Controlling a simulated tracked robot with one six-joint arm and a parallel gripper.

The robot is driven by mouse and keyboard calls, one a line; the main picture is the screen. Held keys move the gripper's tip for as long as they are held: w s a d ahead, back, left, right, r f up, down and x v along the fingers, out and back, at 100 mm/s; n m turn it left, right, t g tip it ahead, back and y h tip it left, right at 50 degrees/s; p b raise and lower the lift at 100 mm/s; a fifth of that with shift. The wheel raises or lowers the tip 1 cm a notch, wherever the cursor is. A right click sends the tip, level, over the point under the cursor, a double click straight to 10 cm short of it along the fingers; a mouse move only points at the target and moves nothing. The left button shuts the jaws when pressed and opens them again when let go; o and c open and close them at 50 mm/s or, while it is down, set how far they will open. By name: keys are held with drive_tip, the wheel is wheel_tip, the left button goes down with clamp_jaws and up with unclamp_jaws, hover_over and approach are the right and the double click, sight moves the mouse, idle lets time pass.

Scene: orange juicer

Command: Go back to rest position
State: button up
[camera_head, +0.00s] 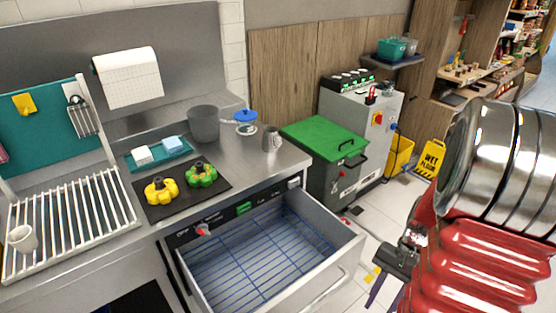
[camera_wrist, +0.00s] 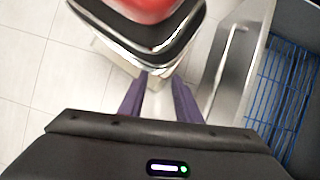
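My gripper (camera_head: 374,286) hangs over the floor in the head view, to the right of the pulled-out drawer (camera_head: 334,231) and apart from it. In the wrist view my gripper (camera_wrist: 158,90) shows two purple fingers standing apart, with nothing held between them. The drawer's front and its blue wire rack (camera_wrist: 280,92) show at the right of the wrist view. My red and metal arm fills the right of the head view.
A green-lidded bin (camera_head: 325,141) and a yellow wet-floor sign (camera_head: 431,159) stand behind. Tiled floor is clear at left in the wrist view.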

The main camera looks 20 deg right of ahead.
drive_tip(key=w+a+r+n+t+h, duration=0.1)
drive_tip(key=w+a+r+n+t, duration=0.1)
drive_tip(key=a+r+n, duration=0.2)
drive_tip(key=w+a+r+n+t+h, duration=0.1)
drive_tip(key=w+a+r+n+t, duration=0.1)
drive_tip(key=a+r, duration=0.8)
drive_tip(key=w+a+r+n+t+h, duration=0.2)
drive_tip(key=a+r+n+t, duration=0.1)
drive_tip(key=a+r+n, duration=0.3)
wheel_tip(320, 180, up, 2)
drive_tip(key=shift+a+r+t, duration=0.2)
drive_tip(key=shift+a+t, duration=0.2)
drive_tip(key=shift+a, duration=0.35)
